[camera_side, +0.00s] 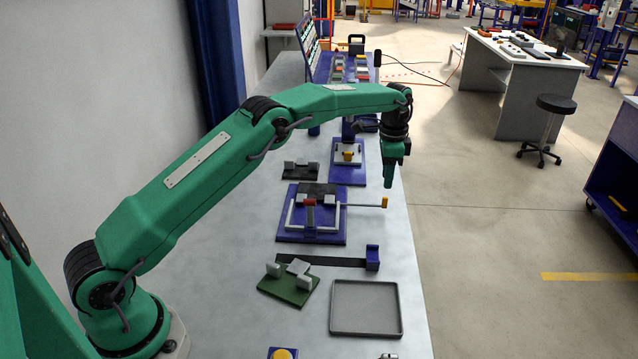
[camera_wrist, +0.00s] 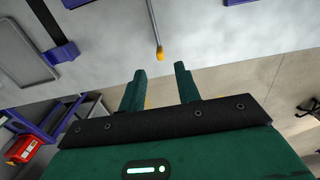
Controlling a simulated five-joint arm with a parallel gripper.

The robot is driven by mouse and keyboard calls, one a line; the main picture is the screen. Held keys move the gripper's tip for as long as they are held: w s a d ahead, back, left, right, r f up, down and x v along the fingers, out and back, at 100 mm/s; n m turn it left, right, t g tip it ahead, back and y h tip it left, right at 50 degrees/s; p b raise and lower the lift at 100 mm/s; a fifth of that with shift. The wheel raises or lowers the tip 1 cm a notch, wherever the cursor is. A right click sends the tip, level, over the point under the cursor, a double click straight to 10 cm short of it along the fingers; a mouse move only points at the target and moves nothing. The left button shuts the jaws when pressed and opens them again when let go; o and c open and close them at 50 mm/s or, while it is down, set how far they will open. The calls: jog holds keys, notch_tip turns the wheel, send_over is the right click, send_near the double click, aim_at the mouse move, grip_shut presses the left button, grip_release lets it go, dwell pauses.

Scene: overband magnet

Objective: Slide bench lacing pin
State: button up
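The lacing pin is a thin grey rod (camera_side: 360,205) with a yellow end (camera_side: 385,202). It sticks out to the right from a blue fixture (camera_side: 290,236) with grey rails and a red-topped block (camera_side: 310,202). In the wrist view the rod (camera_wrist: 154,25) comes down from the top edge, and its yellow end (camera_wrist: 159,53) lies just above the gap between my fingertips. My gripper (camera_side: 389,184) points down above the bench's right edge, near the yellow end. In the wrist view my gripper (camera_wrist: 159,73) has its two green fingers apart with nothing between them.
A grey tray (camera_side: 333,308), a green plate with grey blocks (camera_side: 289,288) and a dark strip with a blue end block (camera_side: 373,258) lie nearer the camera. Another blue fixture (camera_side: 347,177) stands behind. The floor is open right of the bench.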

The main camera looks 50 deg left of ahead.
aim_at(385, 197)
jog(key=shift+f, duration=0.1)
jog(key=shift+f, duration=3.75)
grip_shut()
